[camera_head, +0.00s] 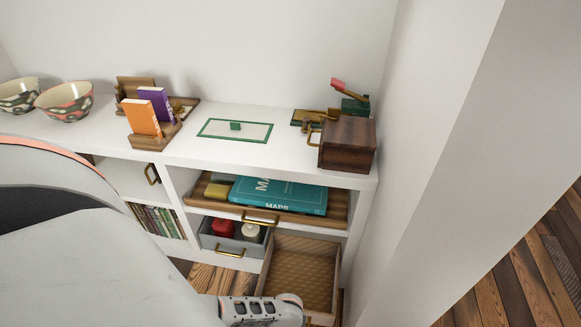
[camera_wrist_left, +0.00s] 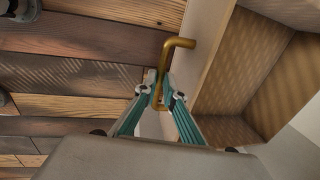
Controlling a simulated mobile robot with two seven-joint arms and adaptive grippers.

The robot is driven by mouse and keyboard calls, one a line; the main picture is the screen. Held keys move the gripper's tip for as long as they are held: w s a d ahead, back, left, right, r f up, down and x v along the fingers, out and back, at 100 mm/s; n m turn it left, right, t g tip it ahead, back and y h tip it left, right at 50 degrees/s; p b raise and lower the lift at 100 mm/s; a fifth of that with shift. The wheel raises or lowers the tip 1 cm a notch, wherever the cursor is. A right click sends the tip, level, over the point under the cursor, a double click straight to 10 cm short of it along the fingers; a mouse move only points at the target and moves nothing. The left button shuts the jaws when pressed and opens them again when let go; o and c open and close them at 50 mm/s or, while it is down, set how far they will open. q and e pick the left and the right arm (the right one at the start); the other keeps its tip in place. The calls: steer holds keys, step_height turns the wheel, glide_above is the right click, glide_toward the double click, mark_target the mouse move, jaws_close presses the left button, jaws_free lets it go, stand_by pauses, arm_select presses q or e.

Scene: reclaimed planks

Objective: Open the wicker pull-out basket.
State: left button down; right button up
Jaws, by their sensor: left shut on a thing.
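The wicker pull-out basket (camera_head: 298,268) stands pulled out from the lowest right bay of the white shelf unit. Its woven inside is visible and looks empty. In the left wrist view, the basket (camera_wrist_left: 245,70) is at the right, with its pale front edge beside a brass handle (camera_wrist_left: 180,43). My left gripper (camera_wrist_left: 166,98) has its teal fingers shut on the lower end of this handle. In the head view my left arm crosses the bottom and its wrist hides the near part of the basket; the fingers are not visible there. My right gripper is in neither view.
Above the basket is a wooden tray (camera_head: 335,212) with a teal book (camera_head: 278,195). A grey drawer (camera_head: 212,240) with red and white items is left of the basket. A wooden box (camera_head: 347,143) stands on top. A white wall (camera_head: 415,180) closes off the right.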

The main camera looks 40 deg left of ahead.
arm_select(q)
steer(key=shift+s, duration=0.1)
steer(key=c, duration=2.1)
jaws_free()
steer(key=shift+f, duration=0.1)
steer(key=shift+c, duration=0.2)
steer(key=shift+r, duration=0.2)
step_height(320, 180, up, 12)
steer(key=s+d, duration=0.1)
steer(key=shift+s+f, duration=0.25)
steer(key=shift+s, duration=0.15)
